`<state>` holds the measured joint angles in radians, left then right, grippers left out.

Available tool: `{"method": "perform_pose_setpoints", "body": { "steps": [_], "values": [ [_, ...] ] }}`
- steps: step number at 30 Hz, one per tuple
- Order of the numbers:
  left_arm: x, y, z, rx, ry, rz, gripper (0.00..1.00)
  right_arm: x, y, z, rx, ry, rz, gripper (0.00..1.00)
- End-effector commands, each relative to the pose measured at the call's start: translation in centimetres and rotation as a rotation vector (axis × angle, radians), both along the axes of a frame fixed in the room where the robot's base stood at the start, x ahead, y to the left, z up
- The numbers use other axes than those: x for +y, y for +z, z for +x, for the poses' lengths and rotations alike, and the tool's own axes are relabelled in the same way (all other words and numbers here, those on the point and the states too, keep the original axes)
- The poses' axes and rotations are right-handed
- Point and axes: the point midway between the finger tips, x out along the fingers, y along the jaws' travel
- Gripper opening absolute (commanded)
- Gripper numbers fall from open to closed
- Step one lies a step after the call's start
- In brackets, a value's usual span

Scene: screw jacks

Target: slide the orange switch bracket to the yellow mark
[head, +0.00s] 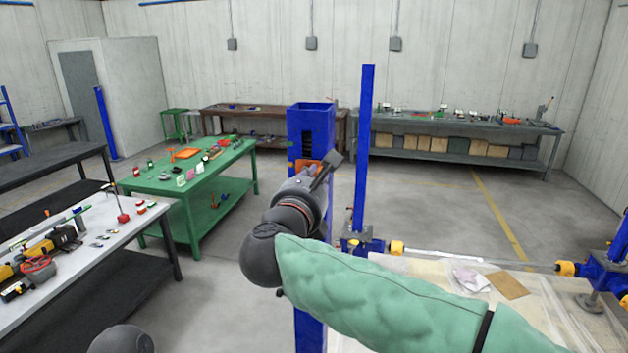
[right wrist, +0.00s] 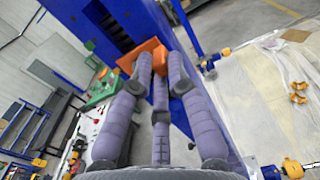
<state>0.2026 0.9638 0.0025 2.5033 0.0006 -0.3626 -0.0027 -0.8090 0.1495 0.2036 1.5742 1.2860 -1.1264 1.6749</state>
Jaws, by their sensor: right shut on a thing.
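The orange switch bracket (head: 304,163) sits on the front face of the tall blue column (head: 311,119), below its dark slot. My right gripper (head: 325,170) reaches up to it and partly covers it. In the right wrist view the bracket (right wrist: 151,47) lies between the tips of the purple-grey fingers (right wrist: 155,68), which are shut on it against the blue column. My left gripper is not in view.
A thin blue post (head: 364,150) stands right of the column. A green table (head: 215,165) and a tool bench (head: 40,290) stand left.

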Motion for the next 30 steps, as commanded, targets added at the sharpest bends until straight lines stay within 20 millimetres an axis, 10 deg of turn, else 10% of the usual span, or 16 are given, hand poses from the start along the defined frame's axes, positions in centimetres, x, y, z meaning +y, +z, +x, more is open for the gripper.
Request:
{"method": "perform_pose_setpoints", "body": {
  "steps": [4,17,30],
  "values": [
    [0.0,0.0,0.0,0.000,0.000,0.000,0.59,-0.2,0.2,0.0,-0.003,-0.004,0.003,0.37],
    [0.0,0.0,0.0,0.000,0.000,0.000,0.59,0.1,0.2,-0.6,-0.001,-0.001,0.002,0.37],
    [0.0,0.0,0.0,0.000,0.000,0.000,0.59,2.0,0.2,-8.1,-0.003,0.002,0.003,0.37]
  ]
}}
